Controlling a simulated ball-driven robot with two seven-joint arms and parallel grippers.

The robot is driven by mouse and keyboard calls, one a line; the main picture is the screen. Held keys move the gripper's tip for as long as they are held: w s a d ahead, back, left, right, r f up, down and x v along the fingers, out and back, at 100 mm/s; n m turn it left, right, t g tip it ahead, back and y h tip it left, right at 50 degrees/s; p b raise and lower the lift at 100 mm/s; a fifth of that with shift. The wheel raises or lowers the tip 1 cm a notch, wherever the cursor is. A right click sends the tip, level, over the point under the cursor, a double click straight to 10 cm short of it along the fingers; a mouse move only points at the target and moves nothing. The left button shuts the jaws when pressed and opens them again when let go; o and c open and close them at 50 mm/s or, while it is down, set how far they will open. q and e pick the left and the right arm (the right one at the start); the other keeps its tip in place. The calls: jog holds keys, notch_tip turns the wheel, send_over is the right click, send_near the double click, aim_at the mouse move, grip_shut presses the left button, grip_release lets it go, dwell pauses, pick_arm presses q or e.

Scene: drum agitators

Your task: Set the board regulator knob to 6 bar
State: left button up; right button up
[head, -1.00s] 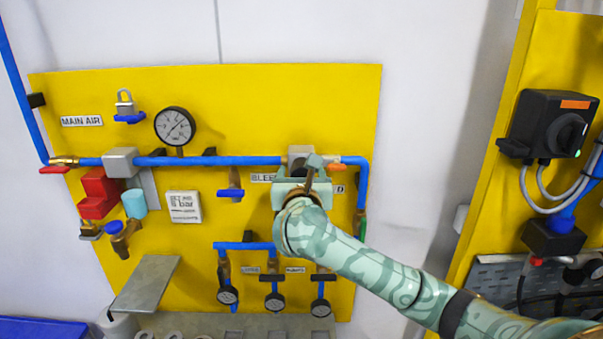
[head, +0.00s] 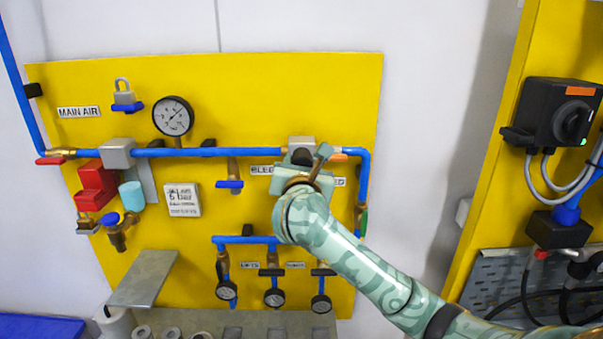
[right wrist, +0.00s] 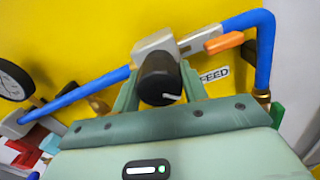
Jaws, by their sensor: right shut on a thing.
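The black regulator knob (right wrist: 160,80) sits below a grey block on the blue pipe. A white mark shows at the lower right of its face in the right wrist view. My right gripper (right wrist: 160,88) is shut on the knob, one finger on each side. In the head view my right gripper (head: 306,168) covers most of the knob (head: 302,157). The large round gauge (head: 173,116) hangs above the pipe at left; its reading is too small to tell. A white notice (head: 182,199) below it appears to include "6 bar". My left gripper is not in view.
The yellow board (head: 330,90) carries blue piping and several valves. An orange lever (right wrist: 225,43) lies close right of the gripper. Small gauges (head: 274,298) hang below. A grey shelf (head: 143,279) sticks out at lower left. A black switch box (head: 555,118) stands at far right.

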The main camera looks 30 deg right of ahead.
jog(key=m+b, duration=0.7)
jog(key=b, duration=0.2)
jog(key=shift+f+m, duration=0.2)
jog(key=shift+m, duration=0.2)
jog(key=shift+r+m+b, duration=0.25)
jog(key=shift+m+b, duration=0.65)
jog(key=shift+b, duration=0.35)
jog(key=o, duration=1)
jog(key=shift+c, duration=0.2)
jog(key=shift+a, duration=0.1)
